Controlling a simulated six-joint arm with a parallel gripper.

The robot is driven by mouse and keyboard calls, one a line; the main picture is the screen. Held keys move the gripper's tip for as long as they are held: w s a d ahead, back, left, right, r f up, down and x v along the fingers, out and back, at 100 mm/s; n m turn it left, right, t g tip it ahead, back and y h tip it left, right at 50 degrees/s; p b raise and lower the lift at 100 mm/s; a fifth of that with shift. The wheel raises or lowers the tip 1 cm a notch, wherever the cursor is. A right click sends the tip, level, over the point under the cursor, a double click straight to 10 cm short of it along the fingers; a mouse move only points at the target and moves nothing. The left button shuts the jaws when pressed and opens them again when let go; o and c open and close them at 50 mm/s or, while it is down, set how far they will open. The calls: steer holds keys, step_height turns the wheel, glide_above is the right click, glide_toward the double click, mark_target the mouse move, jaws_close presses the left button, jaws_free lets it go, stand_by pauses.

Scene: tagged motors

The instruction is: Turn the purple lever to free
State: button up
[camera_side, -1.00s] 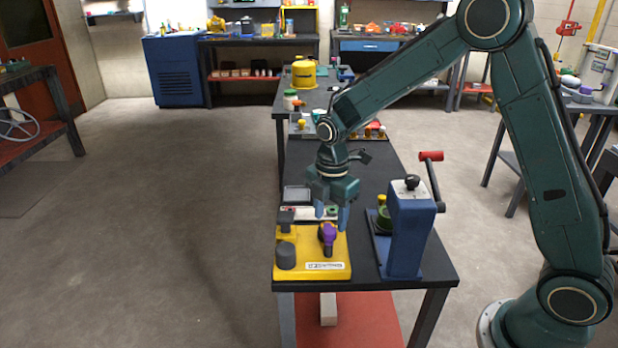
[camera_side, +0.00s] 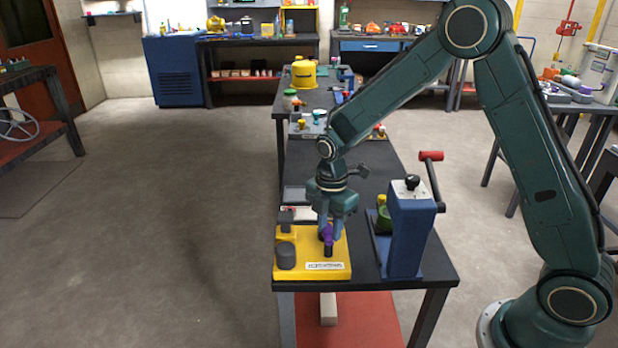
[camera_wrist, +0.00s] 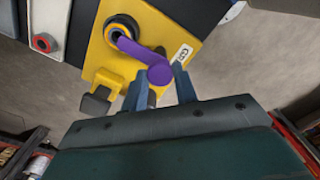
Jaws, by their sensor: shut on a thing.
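The purple lever (camera_side: 328,238) stands on the yellow base plate (camera_side: 308,264) near the front of the black table. In the wrist view the lever (camera_wrist: 138,52) runs from a round dark pivot to a rounded purple end. My gripper (camera_side: 331,230) is down at the lever, its blue fingers pointing downward. In the wrist view my gripper (camera_wrist: 160,82) has one finger on each side of the lever's rounded end, and it is shut on it. The fingers partly hide the lever in the side view. The label's writing is too small to read.
A dark grey knob (camera_side: 286,256) and a dark block (camera_side: 286,218) are on the plate's left side. A blue press-like stand (camera_side: 408,238) with a red-handled crank (camera_side: 431,156) stands close on the right. More items stand farther back on the table.

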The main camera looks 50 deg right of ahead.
steer(key=shift+m, duration=0.5)
steer(key=m, duration=0.3)
steer(key=shift+r+m, duration=0.1)
steer(key=shift+m, duration=0.2)
steer(key=m, duration=1.3)
steer(key=shift+m, duration=0.3)
steer(key=o, duration=1)
steer(key=shift+c, duration=0.2)
